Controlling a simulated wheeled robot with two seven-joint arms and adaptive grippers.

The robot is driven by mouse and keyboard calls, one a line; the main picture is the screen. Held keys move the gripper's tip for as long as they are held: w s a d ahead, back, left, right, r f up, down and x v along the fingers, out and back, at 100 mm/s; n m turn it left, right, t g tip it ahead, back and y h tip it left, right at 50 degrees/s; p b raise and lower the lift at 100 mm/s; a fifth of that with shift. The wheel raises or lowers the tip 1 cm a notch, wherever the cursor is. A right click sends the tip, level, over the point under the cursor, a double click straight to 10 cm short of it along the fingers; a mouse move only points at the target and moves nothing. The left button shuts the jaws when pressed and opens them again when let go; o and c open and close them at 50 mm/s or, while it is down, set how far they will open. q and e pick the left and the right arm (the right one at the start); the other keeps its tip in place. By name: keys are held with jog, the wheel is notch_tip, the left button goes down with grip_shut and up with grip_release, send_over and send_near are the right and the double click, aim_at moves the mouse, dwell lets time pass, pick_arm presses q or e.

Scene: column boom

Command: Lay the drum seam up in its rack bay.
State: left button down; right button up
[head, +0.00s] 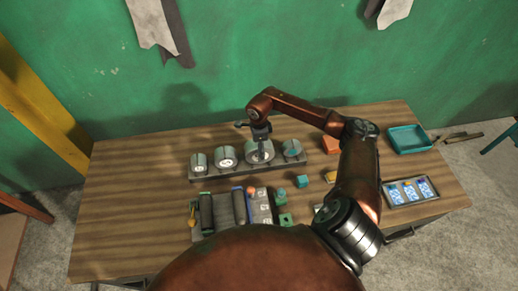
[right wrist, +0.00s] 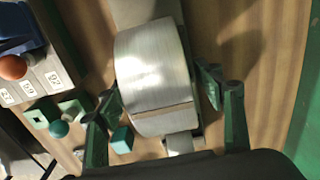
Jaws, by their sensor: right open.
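Several silver drums with round faces stand in a row on a long grey stand at the back of the table (head: 245,173). My right gripper (head: 260,134) is over the third drum from the left (head: 262,153). In the right wrist view this drum (right wrist: 152,62) sits between the open fingers of my right gripper (right wrist: 163,92), with a finger on each side; contact cannot be told. A brown seam strip (right wrist: 160,113) crosses its curved side. A grey rack (head: 263,207) with labelled places and dark rollers lies in front of the stand. My left gripper is not in view.
The table's left side is clear.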

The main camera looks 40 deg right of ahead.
notch_tip(320, 180, up, 12)
dwell(0.4)
dwell(0.6)
